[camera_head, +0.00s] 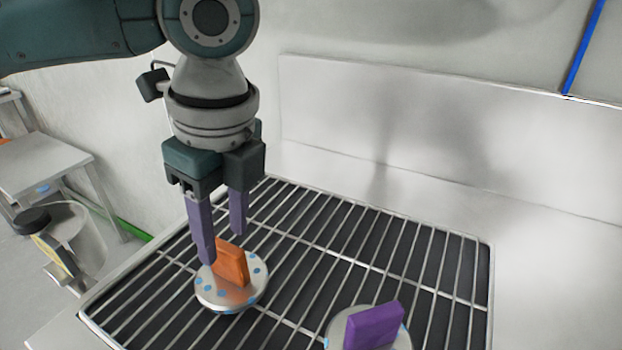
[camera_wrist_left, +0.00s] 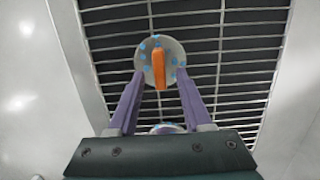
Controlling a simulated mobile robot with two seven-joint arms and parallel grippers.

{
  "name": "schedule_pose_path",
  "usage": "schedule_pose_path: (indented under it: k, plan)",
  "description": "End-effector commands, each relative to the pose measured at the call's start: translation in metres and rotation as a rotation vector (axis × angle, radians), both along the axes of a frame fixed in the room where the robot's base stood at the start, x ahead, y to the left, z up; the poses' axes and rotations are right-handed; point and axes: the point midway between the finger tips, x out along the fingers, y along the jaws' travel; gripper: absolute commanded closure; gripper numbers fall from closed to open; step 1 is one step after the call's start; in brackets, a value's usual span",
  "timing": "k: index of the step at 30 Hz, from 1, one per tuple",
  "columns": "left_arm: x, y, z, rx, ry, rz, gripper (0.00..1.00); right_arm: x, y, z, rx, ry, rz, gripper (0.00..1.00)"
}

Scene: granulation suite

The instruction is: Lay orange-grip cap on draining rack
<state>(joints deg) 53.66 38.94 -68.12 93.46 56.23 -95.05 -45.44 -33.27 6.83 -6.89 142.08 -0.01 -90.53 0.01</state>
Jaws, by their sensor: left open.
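The orange-grip cap (camera_head: 231,264) is a round pale disc with blue dots and an upright orange grip. It lies flat on the draining rack (camera_head: 345,260), a metal grid over a dark basin. My left gripper (camera_head: 223,248) is open above the cap, its purple fingers apart and close to the orange grip. In the left wrist view the orange grip (camera_wrist_left: 159,68) shows between the fingertips, with a gap on each side. The rack bars (camera_wrist_left: 225,60) show behind it. My right gripper is not in view.
A second cap with a purple grip (camera_head: 373,326) lies on the rack at the front right. A pale wall (camera_head: 400,140) rises behind the rack. A side table (camera_head: 40,163) stands at the left. Much of the rack's middle and right is bare.

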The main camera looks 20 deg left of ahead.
Motion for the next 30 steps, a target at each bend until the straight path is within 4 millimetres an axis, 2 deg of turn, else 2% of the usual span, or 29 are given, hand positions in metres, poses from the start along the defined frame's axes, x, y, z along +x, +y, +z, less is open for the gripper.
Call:
schedule_pose_path:
  k: [1,6,9,13,17,20,24,27,30]
  plan:
    - [0.001,-0.002,0.015,-0.001,-0.004,-0.002,0.5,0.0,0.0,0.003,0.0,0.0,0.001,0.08]
    - [0.0,-0.008,0.05,-0.001,-0.003,0.0,0.5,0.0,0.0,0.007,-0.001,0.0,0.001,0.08]
    - [0.0,-0.01,0.064,-0.001,-0.001,0.001,0.5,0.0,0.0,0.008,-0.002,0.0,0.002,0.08]
    - [-0.002,-0.013,0.072,-0.005,-0.001,0.0,0.5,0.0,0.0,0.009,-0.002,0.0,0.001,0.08]
    - [-0.012,-0.036,0.057,-0.057,-0.016,0.011,0.5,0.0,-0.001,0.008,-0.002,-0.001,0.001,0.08]
    - [-0.029,-0.069,0.034,-0.155,-0.048,0.064,0.5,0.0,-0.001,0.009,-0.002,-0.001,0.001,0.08]
    - [-0.056,-0.114,0.012,-0.339,-0.104,0.255,0.5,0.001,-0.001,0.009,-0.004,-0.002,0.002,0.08]
    - [-0.074,-0.128,0.003,-0.446,-0.137,0.465,0.5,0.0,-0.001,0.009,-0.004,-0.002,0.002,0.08]
    - [-0.091,-0.123,-0.005,-0.511,-0.17,0.721,0.5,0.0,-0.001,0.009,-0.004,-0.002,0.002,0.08]
